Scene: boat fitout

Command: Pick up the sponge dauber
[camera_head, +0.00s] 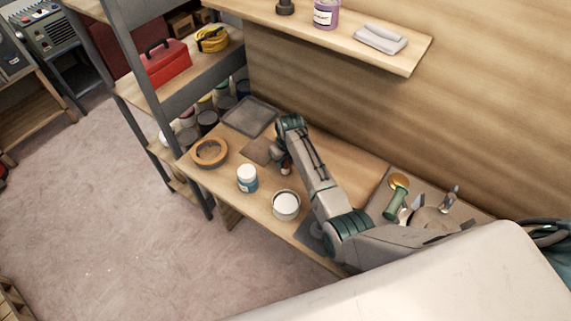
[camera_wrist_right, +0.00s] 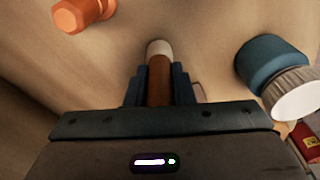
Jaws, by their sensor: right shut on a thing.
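The sponge dauber (camera_wrist_right: 159,75), with a brown handle and a pale end, is between the fingers of my right gripper (camera_wrist_right: 157,90) in the right wrist view. The fingers are shut on its handle, and the pale end sticks out beyond them. In the head view my right gripper (camera_head: 283,164) is low over the wooden workbench (camera_head: 232,194), with a small part of the dauber (camera_head: 286,170) below it. I cannot tell whether the dauber touches the bench. My left gripper is not in view.
A blue jar with a white lid (camera_head: 247,179) and an open white tin (camera_head: 286,205) stand nearby. An orange-brown ring (camera_head: 209,152) and a dark tray (camera_head: 249,116) lie farther left. A green cylinder (camera_head: 396,203) is at right. A shelf (camera_head: 400,60) overhangs the bench.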

